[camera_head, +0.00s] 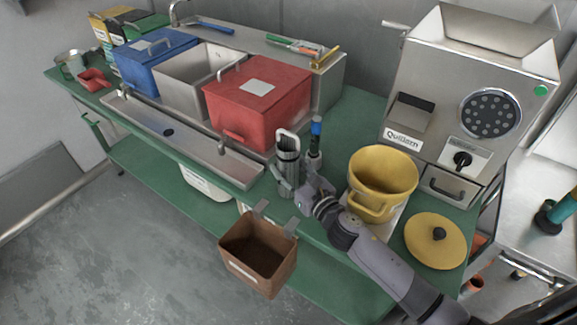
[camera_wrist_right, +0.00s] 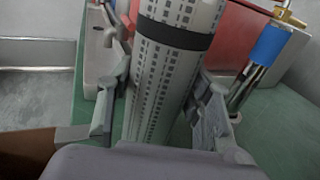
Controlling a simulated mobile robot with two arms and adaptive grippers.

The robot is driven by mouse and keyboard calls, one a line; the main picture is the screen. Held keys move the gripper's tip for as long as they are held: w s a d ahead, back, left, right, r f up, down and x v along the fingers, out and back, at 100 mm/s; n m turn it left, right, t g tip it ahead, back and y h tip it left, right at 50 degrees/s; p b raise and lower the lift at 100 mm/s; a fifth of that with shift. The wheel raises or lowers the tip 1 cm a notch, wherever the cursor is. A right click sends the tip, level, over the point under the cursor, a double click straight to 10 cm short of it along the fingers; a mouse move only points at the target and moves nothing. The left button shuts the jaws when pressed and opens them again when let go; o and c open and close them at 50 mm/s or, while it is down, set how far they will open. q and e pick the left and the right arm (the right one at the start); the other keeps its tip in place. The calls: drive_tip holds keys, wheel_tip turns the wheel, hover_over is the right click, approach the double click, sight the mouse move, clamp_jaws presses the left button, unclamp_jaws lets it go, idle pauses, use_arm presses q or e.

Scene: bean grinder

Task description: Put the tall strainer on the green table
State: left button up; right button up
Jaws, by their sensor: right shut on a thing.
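The tall strainer (camera_head: 288,158), a grey metal cylinder with rows of holes and a dark band, stands roughly upright over the front part of the green table (camera_head: 352,115). In the right wrist view the strainer (camera_wrist_right: 172,65) lies between the two fingers. My right gripper (camera_head: 297,190) is shut on its lower part. The strainer's bottom is hidden, so I cannot tell whether it touches the table. My left gripper is not in view.
A blue-topped tool (camera_head: 315,140) stands just right of the strainer, with a red bin (camera_head: 262,95) behind. A yellow pot (camera_head: 382,172) and yellow lid (camera_head: 435,240) are at right. A brown box (camera_head: 258,262) hangs at the table's front edge.

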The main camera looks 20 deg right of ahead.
drive_tip(key=o, duration=1.5)
drive_tip(key=shift+f, duration=0.15)
drive_tip(key=shift+o, duration=0.2)
drive_tip(key=shift+r, duration=0.25)
drive_tip(key=b+v, duration=0.2)
drive_tip(key=v, duration=0.8)
drive_tip(key=shift+s+f, duration=0.15)
drive_tip(key=shift+s, duration=0.2)
drive_tip(key=shift+s+d, duration=0.2)
drive_tip(key=shift+s, duration=0.5)
